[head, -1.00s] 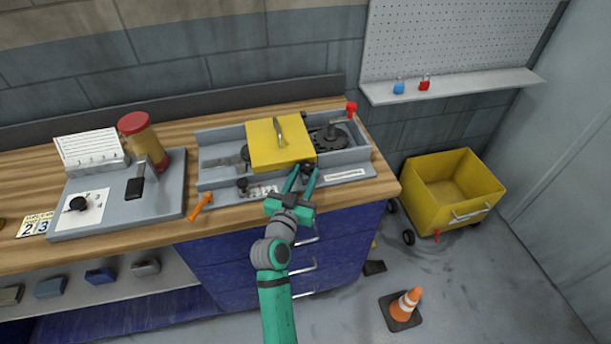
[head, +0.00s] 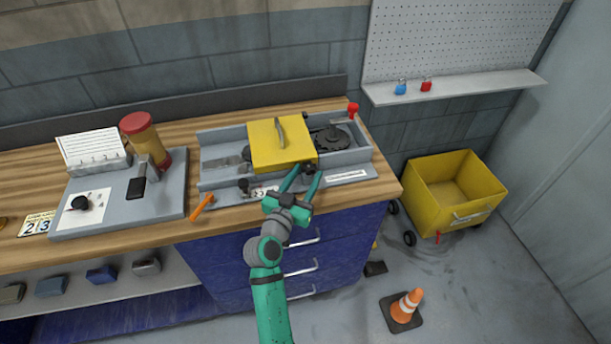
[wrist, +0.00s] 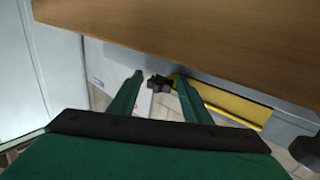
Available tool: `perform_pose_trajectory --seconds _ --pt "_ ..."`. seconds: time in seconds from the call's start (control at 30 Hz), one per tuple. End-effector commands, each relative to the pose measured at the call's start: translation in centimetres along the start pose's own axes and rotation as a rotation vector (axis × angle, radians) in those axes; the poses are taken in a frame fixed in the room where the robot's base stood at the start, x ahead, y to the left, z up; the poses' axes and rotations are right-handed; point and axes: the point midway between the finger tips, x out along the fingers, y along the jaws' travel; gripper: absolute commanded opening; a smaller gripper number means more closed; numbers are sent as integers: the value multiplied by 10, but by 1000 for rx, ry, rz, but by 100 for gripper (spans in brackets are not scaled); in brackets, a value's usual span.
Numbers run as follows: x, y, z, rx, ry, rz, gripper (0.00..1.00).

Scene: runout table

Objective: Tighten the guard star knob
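The yellow guard (head: 268,150) sits closed over the middle of the grey runout machine on the workbench. A black star knob (head: 309,168) is at the guard's front right corner. It also shows in the wrist view (wrist: 158,85), dark and lobed, beside the yellow guard edge (wrist: 225,100). My gripper (head: 306,178) is open, its two green fingers pointing at the knob. In the wrist view the fingertips (wrist: 160,77) stand apart on either side of the knob, with gaps visible; I cannot tell exact contact.
A second dark knob (head: 244,184) and an orange-handled tool (head: 202,206) are at the machine's front left. A red knob (head: 352,108) stands at its back right. A grey board with a red-and-yellow canister (head: 146,138) is to the left. A yellow cart (head: 416,190) and cone (head: 407,306) are on the floor.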

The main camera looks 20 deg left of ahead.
Motion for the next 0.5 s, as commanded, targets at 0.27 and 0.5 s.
perform_pose_trajectory --seconds 0.27,0.5 --pt "0 -3 -2 2 5 -7 52" --pt "0 -4 -4 3 8 -13 52"
